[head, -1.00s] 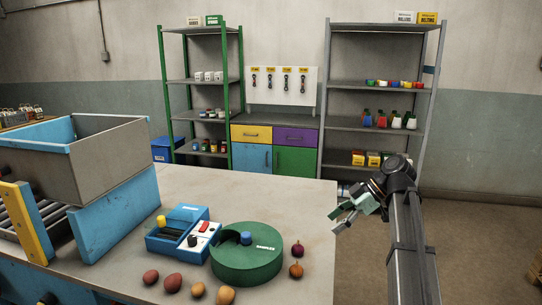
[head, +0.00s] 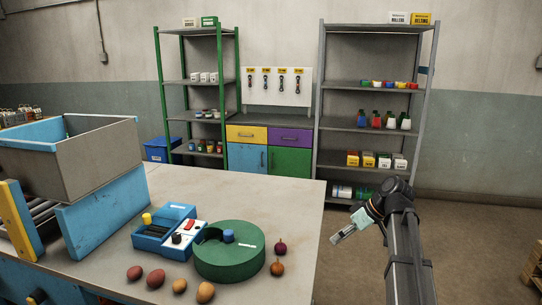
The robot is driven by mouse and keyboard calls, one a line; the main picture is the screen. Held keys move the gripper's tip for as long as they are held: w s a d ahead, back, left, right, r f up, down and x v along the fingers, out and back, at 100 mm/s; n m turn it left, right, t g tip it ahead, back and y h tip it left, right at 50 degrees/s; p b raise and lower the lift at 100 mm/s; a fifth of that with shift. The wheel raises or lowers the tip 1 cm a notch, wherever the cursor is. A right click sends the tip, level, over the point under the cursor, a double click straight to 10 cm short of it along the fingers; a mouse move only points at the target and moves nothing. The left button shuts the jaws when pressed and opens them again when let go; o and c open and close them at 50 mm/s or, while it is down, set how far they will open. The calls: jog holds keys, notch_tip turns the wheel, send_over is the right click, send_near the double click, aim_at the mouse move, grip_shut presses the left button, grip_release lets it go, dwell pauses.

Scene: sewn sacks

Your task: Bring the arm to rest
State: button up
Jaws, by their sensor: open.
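My gripper (head: 343,235) is at the right in the head view, at the end of my dark arm. It is open and nothing shows between its fingers. It hangs over the floor, just past the right edge of the grey worktable (head: 282,195), and touches nothing that I can see. The arm comes up from the bottom right and bends at the wrist, with the gripper pointing down and left.
On the table are a green round sample holder (head: 230,255), a blue device (head: 168,232), several potatoes or onions (head: 206,292) and a grey bin (head: 100,165) on a blue stand. Shelves (head: 372,128) stand behind.

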jog(key=s+f+m+g+h, duration=0.1)
jog(key=s+f+m, duration=0.3)
jog(key=f, duration=0.9)
jog(key=s+f+m+g+h, duration=0.15)
jog(key=s+f, duration=0.45)
jog(key=f, duration=0.7)
jog(key=s+f+m+g+h, duration=0.15)
jog(key=s+f+m, duration=0.3)
jog(key=f, duration=0.85)
jog(key=s+a+f+g+h, duration=0.1)
jog(key=s+f, duration=0.5)
jog(key=s, duration=0.5)
jog(key=s+a+f+g+h, duration=0.1)
jog(key=s+f, duration=0.5)
jog(key=s, duration=0.6)
jog(key=s+a+f+n+g+h, duration=0.1)
jog(key=s+a+f+g, duration=0.1)
jog(key=s+f, duration=0.5)
jog(key=s+g, duration=0.1)
jog(key=s, duration=0.4)
jog(key=shift+a, duration=0.35)
jog(key=shift+o, duration=0.2)
